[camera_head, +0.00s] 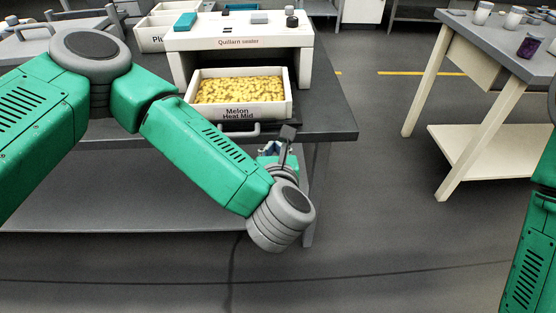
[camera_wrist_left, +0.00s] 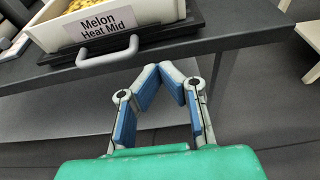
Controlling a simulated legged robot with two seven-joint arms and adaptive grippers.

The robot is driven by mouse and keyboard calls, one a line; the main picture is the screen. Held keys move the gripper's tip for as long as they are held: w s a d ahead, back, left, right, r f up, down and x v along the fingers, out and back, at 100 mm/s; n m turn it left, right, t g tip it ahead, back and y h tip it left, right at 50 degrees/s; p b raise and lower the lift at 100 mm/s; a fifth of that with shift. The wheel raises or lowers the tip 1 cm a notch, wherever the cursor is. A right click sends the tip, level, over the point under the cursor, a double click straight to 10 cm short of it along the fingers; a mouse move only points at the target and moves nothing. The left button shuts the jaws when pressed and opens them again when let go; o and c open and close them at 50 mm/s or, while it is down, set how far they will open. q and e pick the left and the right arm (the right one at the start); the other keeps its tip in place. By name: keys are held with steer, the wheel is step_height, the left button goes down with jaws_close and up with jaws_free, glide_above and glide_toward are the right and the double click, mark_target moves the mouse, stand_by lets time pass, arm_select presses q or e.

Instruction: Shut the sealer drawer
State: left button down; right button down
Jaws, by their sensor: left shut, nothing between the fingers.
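The sealer (camera_head: 240,40), a white bench unit labelled "Quillant sealer", stands on the grey bench. Its drawer (camera_head: 240,113) sticks out toward me and carries a white bin (camera_head: 285,108) of yellow candy labelled "Melon Heat Mid". The grey drawer handle (camera_head: 240,130) is at the front; it also shows in the left wrist view (camera_wrist_left: 108,52). My left gripper (camera_head: 288,135) is shut and empty, in front of the bench edge and right of the handle, apart from it. Its blue-padded fingers (camera_wrist_left: 172,70) meet at the tips. My right gripper is out of view; only its green arm shows at the right.
The grey bench edge (camera_head: 335,134) lies just behind my left gripper. A second table (camera_head: 480,40) with several small jars stands at the right, with open floor between. Another white bin (camera_head: 152,38) is behind, left of the sealer.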

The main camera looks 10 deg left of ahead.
mark_target(273, 124)
arm_select(q)
steer(key=x, duration=0.2)
steer(key=b+x, duration=0.1)
steer(key=x, duration=0.4)
steer(key=shift+w+r, duration=0.3)
steer(key=shift+w, duration=0.2)
steer(key=shift+w+b, duration=0.3)
steer(key=shift+w, duration=0.25)
steer(key=shift+w+a, duration=0.1)
steer(key=shift+a, duration=0.1)
steer(key=shift+a, duration=0.1)
